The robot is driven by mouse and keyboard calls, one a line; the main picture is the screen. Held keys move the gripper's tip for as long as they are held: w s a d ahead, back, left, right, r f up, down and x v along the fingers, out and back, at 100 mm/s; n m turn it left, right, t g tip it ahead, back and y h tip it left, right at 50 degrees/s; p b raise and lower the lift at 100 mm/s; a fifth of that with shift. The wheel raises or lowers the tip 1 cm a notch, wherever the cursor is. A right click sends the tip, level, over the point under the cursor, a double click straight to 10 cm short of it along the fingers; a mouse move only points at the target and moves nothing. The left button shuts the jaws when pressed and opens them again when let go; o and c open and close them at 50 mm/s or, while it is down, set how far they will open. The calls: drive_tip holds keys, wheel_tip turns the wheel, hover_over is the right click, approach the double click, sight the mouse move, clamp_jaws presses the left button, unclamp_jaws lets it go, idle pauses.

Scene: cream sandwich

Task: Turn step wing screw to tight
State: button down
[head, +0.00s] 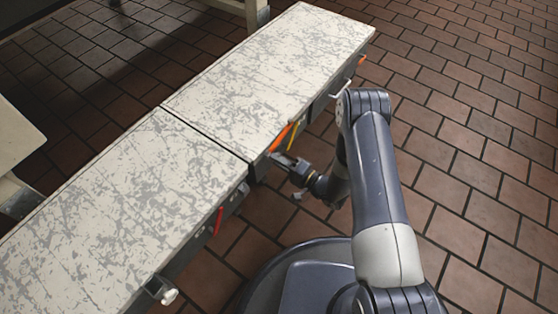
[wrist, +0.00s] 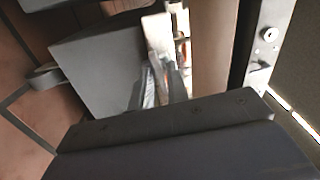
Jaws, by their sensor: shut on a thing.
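My gripper (head: 283,161) reaches in at the front side of the worktop, just below its edge near the seam between the two tops. In the wrist view my gripper (wrist: 166,72) has its fingers close together, shut on a small part that I take to be the step wing screw. The screw is almost wholly hidden between the fingers, so its wings and how far it is turned cannot be made out. A pale upright piece (wrist: 157,32) stands just beyond the fingertips.
The scratched pale worktop (head: 150,190) runs along the left of my arm. An orange bar (head: 281,137), a red handle (head: 218,221) and a white knob (head: 169,296) stick out along its front. A grey box (wrist: 100,65) is close beside the fingers. Brick floor (head: 460,190) lies clear at right.

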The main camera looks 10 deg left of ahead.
drive_tip(key=shift+m, duration=0.6)
drive_tip(key=c, duration=1.6)
unclamp_jaws()
drive_tip(key=shift+o, duration=0.2)
drive_tip(key=p+v, duration=0.3)
drive_tip(key=v, duration=0.7)
drive_tip(key=shift+s+d, duration=0.2)
drive_tip(key=shift+d, duration=0.15)
drive_tip(key=shift+f, duration=0.1)
